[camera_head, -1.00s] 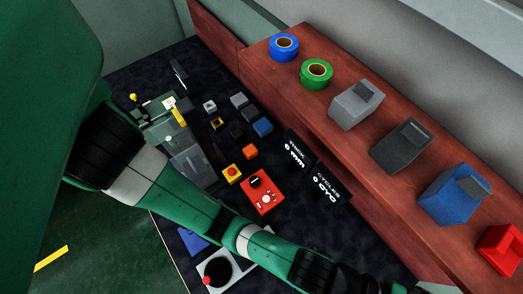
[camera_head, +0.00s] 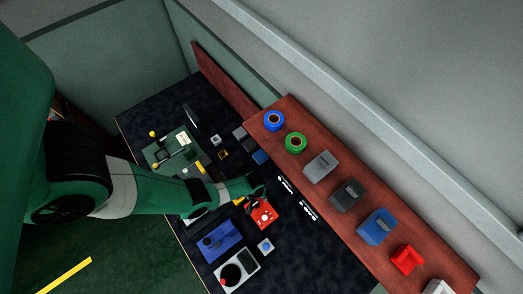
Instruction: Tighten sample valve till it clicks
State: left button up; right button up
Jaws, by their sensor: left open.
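My left gripper (camera_head: 258,192) is at the end of the green arm that comes in from the left. It is open, beside and over the upper part of a red box (camera_head: 265,216) with small light-coloured parts on its face. The fingertips are small and dark, and I cannot tell whether they touch the box. I cannot tell for sure which item is the sample valve. A grey box (camera_head: 247,262) with a black round disc and a red knob stands at the front of the dark table. My right gripper is not in view.
A blue item (camera_head: 220,240) and a small box with a blue button (camera_head: 265,246) lie near the grey box. A green machine (camera_head: 172,150) stands at the back left. A brown shelf (camera_head: 335,223) with tape rolls and bins runs along the right.

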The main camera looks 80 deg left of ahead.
aim_at(255, 204)
pick_arm(q)
jog(key=shift+n, duration=0.3)
jog(key=f+b, duration=1.1)
jog(key=b, duration=0.1)
jog(key=shift+s+a+f, duration=0.15)
jog(key=shift+s+f, duration=0.25)
jog(key=shift+r, duration=0.1)
grip_shut()
